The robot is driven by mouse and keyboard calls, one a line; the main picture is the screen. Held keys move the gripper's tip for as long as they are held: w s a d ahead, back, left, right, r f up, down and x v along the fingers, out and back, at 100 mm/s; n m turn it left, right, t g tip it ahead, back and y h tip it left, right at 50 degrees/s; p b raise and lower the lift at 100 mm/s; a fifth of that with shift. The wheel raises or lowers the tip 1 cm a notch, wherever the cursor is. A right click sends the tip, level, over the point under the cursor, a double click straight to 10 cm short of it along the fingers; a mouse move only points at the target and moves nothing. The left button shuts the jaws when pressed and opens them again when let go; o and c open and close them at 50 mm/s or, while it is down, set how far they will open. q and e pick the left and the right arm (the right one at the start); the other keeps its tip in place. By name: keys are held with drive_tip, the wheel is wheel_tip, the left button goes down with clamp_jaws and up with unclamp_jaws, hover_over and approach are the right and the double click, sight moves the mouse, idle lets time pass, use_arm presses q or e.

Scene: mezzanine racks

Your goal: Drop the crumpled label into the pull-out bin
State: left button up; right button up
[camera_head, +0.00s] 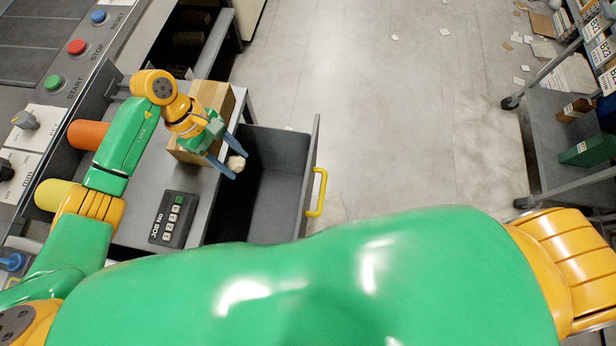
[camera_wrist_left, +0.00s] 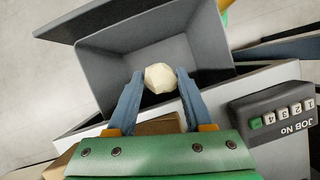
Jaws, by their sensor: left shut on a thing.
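The crumpled label (camera_head: 236,163) is a small cream-white ball. My left gripper (camera_head: 231,167) is shut on it, with the ball between the fingertips, at the left edge of the open pull-out bin (camera_head: 285,165) in the head view. The bin is grey with a yellow handle (camera_head: 318,192) on its front. In the left wrist view, the ball (camera_wrist_left: 159,78) sits between the blue fingertips, with the bin's interior (camera_wrist_left: 200,50) behind it. I cannot tell the exact height above the bin. My right gripper is not in view.
A wooden box (camera_head: 212,100) stands beside the left gripper. A keypad marked JOB No (camera_head: 173,219) lies on the grey top left of the bin. A panel with START, STOP and RESET buttons (camera_head: 77,47) is at upper left. A wheeled rack (camera_head: 560,130) stands at right. The floor between is mostly clear.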

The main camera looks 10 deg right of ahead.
use_arm(q)
drive_tip(key=o, duration=1.4)
drive_tip(key=shift+s+d+r, duration=0.1)
drive_tip(key=shift+s+r, duration=0.05)
drive_tip(key=shift+c, duration=0.2)
drive_tip(key=shift+w+r, duration=0.1)
drive_tip(key=shift+w, duration=0.1)
drive_tip(key=b+v, duration=0.2)
drive_tip(key=v, duration=0.4)
drive_tip(key=shift+r, duration=0.4)
